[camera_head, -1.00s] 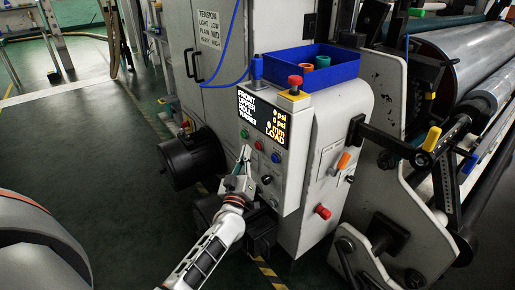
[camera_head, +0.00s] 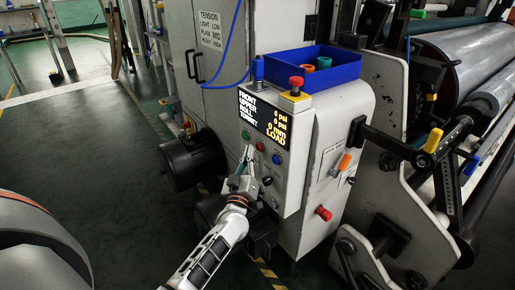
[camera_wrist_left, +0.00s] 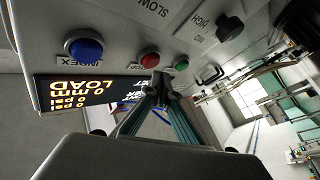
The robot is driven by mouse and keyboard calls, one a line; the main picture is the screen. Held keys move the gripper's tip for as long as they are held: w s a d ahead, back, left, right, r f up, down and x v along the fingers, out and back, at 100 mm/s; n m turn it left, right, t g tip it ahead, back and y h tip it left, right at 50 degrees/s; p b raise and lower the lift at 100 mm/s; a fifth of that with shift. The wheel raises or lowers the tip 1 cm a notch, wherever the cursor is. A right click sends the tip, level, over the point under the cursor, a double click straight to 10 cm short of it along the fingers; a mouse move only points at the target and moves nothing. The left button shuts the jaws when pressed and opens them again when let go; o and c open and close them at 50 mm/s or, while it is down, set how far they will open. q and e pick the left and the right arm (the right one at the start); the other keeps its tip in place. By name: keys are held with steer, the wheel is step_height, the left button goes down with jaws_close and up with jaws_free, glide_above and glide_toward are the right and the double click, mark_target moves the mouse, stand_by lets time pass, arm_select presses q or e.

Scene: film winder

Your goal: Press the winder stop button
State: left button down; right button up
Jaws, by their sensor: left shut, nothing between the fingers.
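The winder control panel has a red button (camera_head: 260,146) in a row between a green button (camera_head: 246,134) and a blue button (camera_head: 276,158), below the lit display (camera_head: 262,118). The red button also shows in the left wrist view (camera_wrist_left: 149,59), with its label partly readable. My left gripper (camera_head: 249,152) is shut and empty, its fingertips pointing at the panel near the red button. In the wrist view the fingertips (camera_wrist_left: 161,79) sit just beneath the red button, between it and the green one. I cannot tell whether they touch the panel. My right gripper is in neither view.
A red knob on a yellow base (camera_head: 295,84) stands on the cabinet top beside a blue bin (camera_head: 320,72). A black dial (camera_wrist_left: 230,27) projects from the panel. Rollers (camera_head: 465,65) and a yellow-handled lever (camera_head: 432,140) lie to the right. Open floor lies left.

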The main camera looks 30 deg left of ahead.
arm_select(q)
steer(key=shift+w, duration=0.1)
stand_by(0.6)
steer(key=shift+w+d, duration=0.15)
steer(key=shift+w, duration=0.15)
steer(key=shift+w+d, duration=0.2)
steer(key=shift+w, duration=0.25)
stand_by(0.8)
steer(key=shift+s, duration=0.15)
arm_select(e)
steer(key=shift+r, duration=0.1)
arm_select(q)
steer(key=shift+s+a+p, duration=0.35)
steer(key=shift+s+p, duration=0.1)
steer(key=shift+s, duration=0.25)
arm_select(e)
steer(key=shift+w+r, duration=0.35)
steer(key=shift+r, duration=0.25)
